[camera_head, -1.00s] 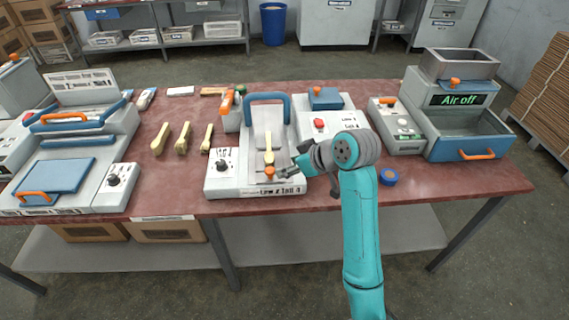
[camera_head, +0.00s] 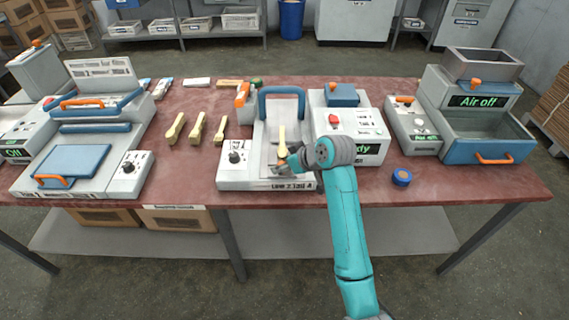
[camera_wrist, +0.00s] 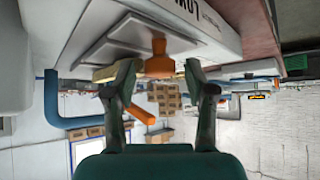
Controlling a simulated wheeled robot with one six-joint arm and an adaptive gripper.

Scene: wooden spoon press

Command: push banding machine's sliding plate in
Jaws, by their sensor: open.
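The banding machine with a blue arch handle (camera_head: 283,92) stands at the middle of the table. Its light grey sliding plate (camera_head: 268,150) carries a pale wooden spoon (camera_head: 282,140). In the wrist view the plate (camera_wrist: 118,38) has an orange knob (camera_wrist: 158,62) at its end. My gripper (camera_head: 288,161) is at the plate's front, by the spoon's near end. In the wrist view my gripper (camera_wrist: 163,72) is open, its fingers either side of the knob; contact cannot be told. In the head view the knob is hidden by my gripper.
Several wooden spoons (camera_head: 197,128) lie left of the machine. A grey unit with a green-lettered screen (camera_head: 368,149) stands close on its right. A blue roll (camera_head: 402,177) lies near the table's front edge. The red table top (camera_head: 440,185) is clear at front right.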

